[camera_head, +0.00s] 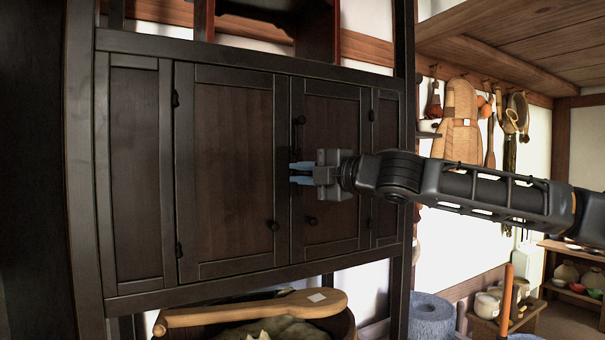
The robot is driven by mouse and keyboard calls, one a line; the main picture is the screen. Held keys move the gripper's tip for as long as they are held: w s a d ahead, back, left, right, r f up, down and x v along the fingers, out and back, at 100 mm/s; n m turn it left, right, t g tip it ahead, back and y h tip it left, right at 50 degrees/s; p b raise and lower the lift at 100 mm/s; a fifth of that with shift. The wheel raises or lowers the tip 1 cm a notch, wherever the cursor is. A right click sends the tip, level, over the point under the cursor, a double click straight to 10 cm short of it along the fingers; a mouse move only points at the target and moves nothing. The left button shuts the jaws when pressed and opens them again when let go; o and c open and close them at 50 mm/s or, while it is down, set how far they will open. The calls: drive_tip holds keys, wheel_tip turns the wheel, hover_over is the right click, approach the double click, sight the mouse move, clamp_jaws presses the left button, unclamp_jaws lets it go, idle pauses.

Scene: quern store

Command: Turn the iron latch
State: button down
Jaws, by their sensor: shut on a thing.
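A dark wooden cabinet (131,180) with panelled doors fills the left and middle of the head view. My gripper (301,173) comes in from the right, its blue-grey fingertips at the seam between the left door (226,160) and the right door (333,110). The fingers are shut on a small part there, the iron latch, which they hide almost wholly. I cannot tell its angle. Both doors look closed. A round dark knob sits low on the left door (274,225) and another on the right door (311,220).
Below the cabinet a wooden paddle (250,312) lies across a round tub (344,328). A grey stone cylinder (431,316) stands to the right. A low bench (508,326) with pots is at lower right.

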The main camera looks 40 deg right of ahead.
drive_tip(key=c, duration=1.2)
unclamp_jaws()
drive_tip(key=shift+s+d+b, duration=0.2)
drive_tip(key=shift+s+b, duration=0.25)
drive_tip(key=shift+s, duration=1.5)
drive_tip(key=shift+s+d+b, duration=0.2)
drive_tip(key=shift+s+b, duration=0.25)
drive_tip(key=shift+s, duration=1.45)
